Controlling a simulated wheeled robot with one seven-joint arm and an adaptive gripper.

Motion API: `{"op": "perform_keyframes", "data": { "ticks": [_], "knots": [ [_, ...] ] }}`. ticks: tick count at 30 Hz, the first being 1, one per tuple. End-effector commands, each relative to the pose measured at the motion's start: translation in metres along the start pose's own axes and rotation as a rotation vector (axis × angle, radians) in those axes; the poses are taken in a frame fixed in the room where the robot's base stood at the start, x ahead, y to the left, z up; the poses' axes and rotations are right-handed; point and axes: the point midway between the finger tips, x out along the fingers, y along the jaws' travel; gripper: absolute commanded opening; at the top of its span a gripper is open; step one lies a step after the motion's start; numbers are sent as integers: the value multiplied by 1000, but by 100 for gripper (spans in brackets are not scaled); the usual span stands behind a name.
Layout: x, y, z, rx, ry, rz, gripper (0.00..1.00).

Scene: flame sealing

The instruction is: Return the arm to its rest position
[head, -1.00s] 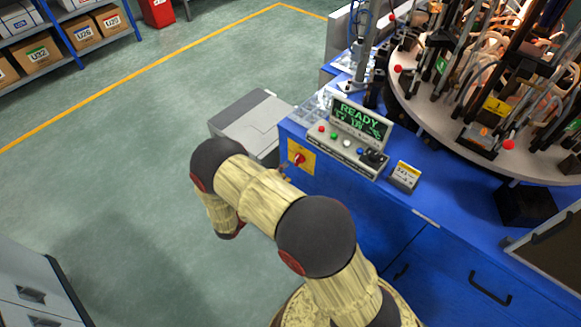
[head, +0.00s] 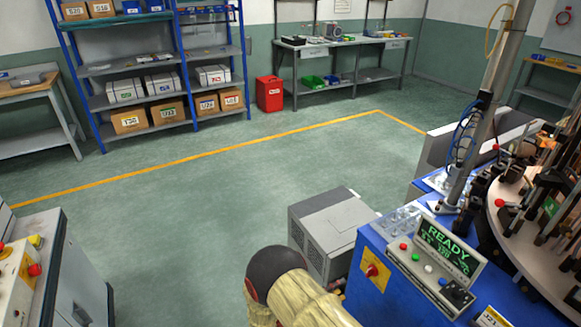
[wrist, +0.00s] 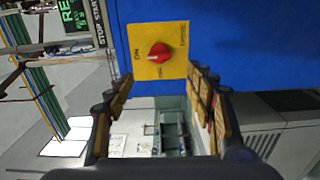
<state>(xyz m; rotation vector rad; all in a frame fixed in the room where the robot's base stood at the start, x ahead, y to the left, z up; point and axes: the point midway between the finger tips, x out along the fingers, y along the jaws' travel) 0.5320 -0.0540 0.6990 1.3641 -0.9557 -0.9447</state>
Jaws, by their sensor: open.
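My arm (head: 295,300) shows at the bottom of the head view, folded low in front of the blue machine cabinet (head: 385,295). In the wrist view my gripper (wrist: 163,75) is open, its two padded fingers spread left and right with nothing between them. Past the fingertips is a red rotary switch (wrist: 159,53) on a yellow plate on the blue cabinet side. The fingers look apart from the switch. The same switch shows in the head view (head: 371,270). My gripper is hidden in the head view.
A control panel (head: 430,262) reading READY sits on the cabinet, beside a round turntable (head: 520,235). A grey box unit (head: 325,235) stands on the floor by the cabinet. A grey console (head: 45,265) is at left. The floor (head: 190,220) between is clear.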

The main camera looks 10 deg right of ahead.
Motion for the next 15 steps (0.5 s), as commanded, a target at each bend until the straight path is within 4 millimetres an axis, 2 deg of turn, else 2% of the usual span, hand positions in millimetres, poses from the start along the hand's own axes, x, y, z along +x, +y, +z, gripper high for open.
{"op": "perform_keyframes", "data": {
  "ticks": [5,7,12,15],
  "knots": [
    [0,-5,0,-99,0,-18,55],
    [0,-13,8,-182,-22,-51,55],
    [-5,-38,62,-441,-132,-180,55],
    [-13,-36,88,-547,-198,-282,55]
  ]
}}
